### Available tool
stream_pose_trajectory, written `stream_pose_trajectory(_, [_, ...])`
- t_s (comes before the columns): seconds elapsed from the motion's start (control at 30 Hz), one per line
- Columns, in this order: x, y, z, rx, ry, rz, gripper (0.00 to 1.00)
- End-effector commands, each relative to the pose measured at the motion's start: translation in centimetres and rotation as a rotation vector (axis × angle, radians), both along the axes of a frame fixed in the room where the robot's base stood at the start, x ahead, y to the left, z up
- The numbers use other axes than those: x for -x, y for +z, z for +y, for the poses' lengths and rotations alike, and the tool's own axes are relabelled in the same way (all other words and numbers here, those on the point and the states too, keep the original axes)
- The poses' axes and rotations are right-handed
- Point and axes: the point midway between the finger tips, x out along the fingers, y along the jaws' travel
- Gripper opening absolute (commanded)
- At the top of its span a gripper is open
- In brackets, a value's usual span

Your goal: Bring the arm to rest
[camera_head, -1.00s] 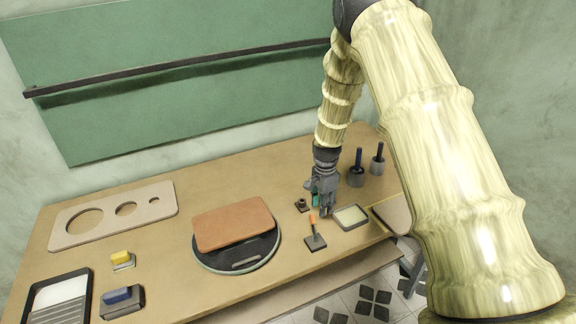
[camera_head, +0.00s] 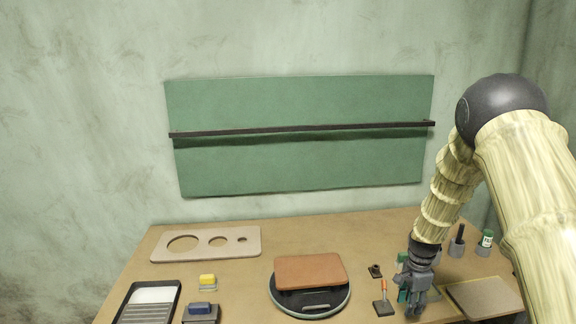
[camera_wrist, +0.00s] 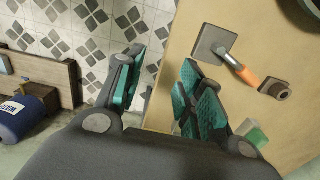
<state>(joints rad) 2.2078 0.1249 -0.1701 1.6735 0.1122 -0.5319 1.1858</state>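My gripper (camera_head: 412,303) hangs at the right part of the wooden table in the head view, with its fingers pointing down. In the wrist view my gripper (camera_wrist: 160,85) is open, with a clear gap between its two teal-padded fingers and nothing between them. Floor tiles and the table edge show through the gap. My arm is bent, reaching down from the upper right of the head view. The orange-handled tool (camera_head: 383,298) with a square plate lies just left of the gripper; it also shows in the wrist view (camera_wrist: 245,75), apart from the fingers.
A brown curved board (camera_head: 310,271) lies on a dark round base (camera_head: 312,301). A small dark block (camera_head: 375,270) is near the gripper. Dark holders (camera_head: 456,247) and a tan panel (camera_head: 485,298) are to the right. A holed board (camera_head: 205,256) and tray (camera_head: 125,310) are left.

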Motion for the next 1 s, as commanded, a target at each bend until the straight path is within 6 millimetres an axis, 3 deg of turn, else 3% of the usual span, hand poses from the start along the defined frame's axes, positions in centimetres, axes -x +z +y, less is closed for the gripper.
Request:
stream_pose_trajectory(0.07, [0.2,-0.2,0.9,0.008,0.009,0.002,0.38])
stream_pose_trajectory(0.37, [3.7,-4.6,2.9,0.038,0.120,0.007,0.38])
stream_pose_trajectory(0.63, [8.3,-11.1,3.1,0.032,0.284,0.012,0.38])
stream_pose_trajectory(0.77, [12.6,-15.8,4.2,0.032,0.419,0.016,0.38])
stream_pose_trajectory(1.0, [23.6,-23.3,8.5,0.039,0.759,0.023,0.38])
